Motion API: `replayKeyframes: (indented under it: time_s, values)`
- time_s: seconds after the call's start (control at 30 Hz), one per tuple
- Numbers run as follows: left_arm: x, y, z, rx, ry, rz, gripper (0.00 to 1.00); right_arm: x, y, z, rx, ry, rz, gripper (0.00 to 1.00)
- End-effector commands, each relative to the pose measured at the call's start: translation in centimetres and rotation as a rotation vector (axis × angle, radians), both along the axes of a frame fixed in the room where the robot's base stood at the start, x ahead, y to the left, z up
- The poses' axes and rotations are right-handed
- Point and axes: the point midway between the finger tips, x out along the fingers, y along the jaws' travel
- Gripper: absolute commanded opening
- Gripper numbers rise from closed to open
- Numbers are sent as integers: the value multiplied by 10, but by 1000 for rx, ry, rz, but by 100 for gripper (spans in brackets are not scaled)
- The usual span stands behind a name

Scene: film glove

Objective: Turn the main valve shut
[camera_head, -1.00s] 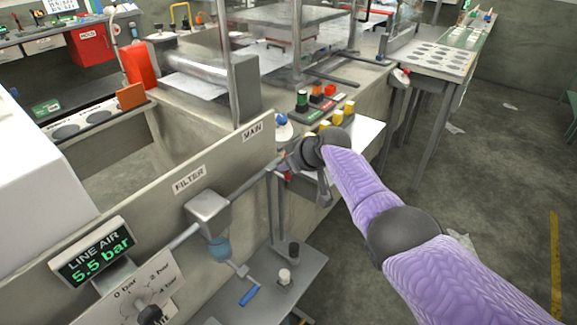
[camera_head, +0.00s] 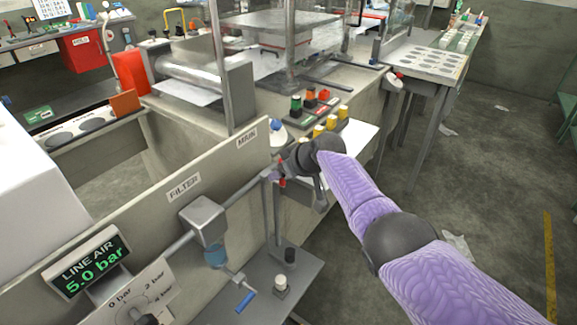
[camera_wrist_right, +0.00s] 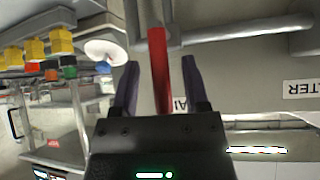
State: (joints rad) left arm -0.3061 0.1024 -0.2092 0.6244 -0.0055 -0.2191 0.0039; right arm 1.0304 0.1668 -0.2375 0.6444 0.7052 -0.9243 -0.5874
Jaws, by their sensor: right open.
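The main valve's red lever handle (camera_wrist_right: 160,75) shows in the right wrist view between the two dark fingers of my right gripper (camera_wrist_right: 163,85). The fingers are open, with gaps on both sides of the lever. In the head view my right gripper (camera_head: 284,168) is at the end of the pipe (camera_head: 240,190), beside the MAIN label (camera_head: 247,138). It hides most of the valve, and only a little red (camera_head: 282,183) shows below it. The line air display (camera_head: 87,264) reads 5.0 bar. My left gripper is out of view.
A filter (camera_head: 206,220) with a blue bowl hangs on the pipe, left of the valve. A blue-handled crank (camera_head: 245,301) is below it. A button box (camera_head: 318,120) with coloured buttons stands behind my gripper. A pressure dial (camera_head: 145,317) is at lower left.

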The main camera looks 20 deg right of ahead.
Motion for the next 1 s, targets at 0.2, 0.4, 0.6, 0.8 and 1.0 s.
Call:
replayKeyframes:
  time_s: [0.2,0.4,0.6,0.8,1.0]
  values:
    - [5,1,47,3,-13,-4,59,-24,-14,38,-2,-3,-1,58]
    - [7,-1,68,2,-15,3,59,-49,-26,61,-2,0,-1,58]
    - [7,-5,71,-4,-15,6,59,-59,-31,69,-1,1,-1,58]
    - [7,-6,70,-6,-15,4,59,-59,-31,68,-1,1,-1,58]
    - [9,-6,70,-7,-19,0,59,-60,-31,66,-1,3,-2,58]
